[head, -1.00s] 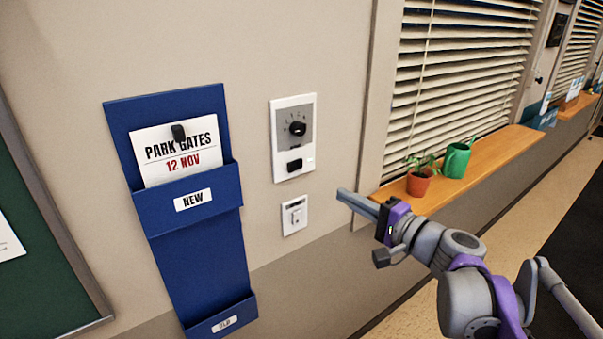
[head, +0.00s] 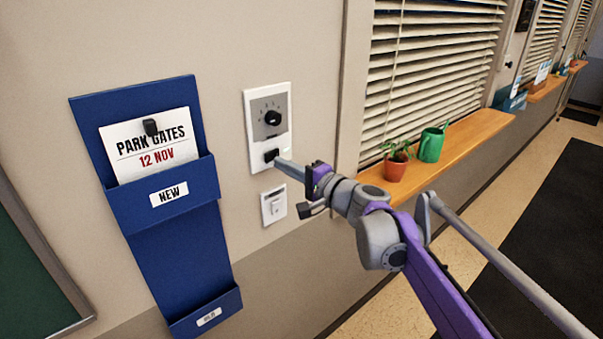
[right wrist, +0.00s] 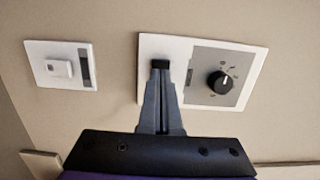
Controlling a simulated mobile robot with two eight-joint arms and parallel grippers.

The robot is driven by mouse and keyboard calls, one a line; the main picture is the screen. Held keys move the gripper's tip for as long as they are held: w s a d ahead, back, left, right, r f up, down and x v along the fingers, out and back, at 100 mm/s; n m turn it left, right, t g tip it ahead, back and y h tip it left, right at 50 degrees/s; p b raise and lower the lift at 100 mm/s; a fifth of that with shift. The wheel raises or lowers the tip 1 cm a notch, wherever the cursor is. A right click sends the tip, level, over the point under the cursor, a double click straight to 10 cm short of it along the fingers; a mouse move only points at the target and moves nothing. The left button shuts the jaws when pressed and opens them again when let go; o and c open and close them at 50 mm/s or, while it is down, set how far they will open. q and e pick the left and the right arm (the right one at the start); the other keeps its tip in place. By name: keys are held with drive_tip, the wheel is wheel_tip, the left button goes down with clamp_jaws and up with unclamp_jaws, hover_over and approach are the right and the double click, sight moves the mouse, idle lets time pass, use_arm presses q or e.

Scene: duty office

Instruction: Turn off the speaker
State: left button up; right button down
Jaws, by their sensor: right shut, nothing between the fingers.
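A white wall plate (head: 257,165) holds a grey panel with a black round knob (head: 272,118) and a black rocker switch (head: 271,155) below it. My right gripper (head: 281,163) is shut and empty, with its fingertips at the rocker. In the right wrist view the fingertips (right wrist: 161,73) overlap the lower part of the rocker (right wrist: 160,63), and the knob (right wrist: 221,82) is to their right. I cannot tell whether the tips touch the rocker or how it is tilted. My left gripper is out of view.
A smaller white light switch (head: 274,206) is on the wall below the plate. A blue document holder (head: 180,255) hangs to the left. A wooden sill (head: 470,135) with a potted plant (head: 396,160) and a green watering can (head: 432,144) runs to the right.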

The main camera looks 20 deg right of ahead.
drive_tip(key=shift+x, duration=1)
drive_tip(key=shift+w+a+r+p, duration=0.1)
drive_tip(key=shift+a+r+p, duration=0.05)
drive_tip(key=shift+p, duration=0.25)
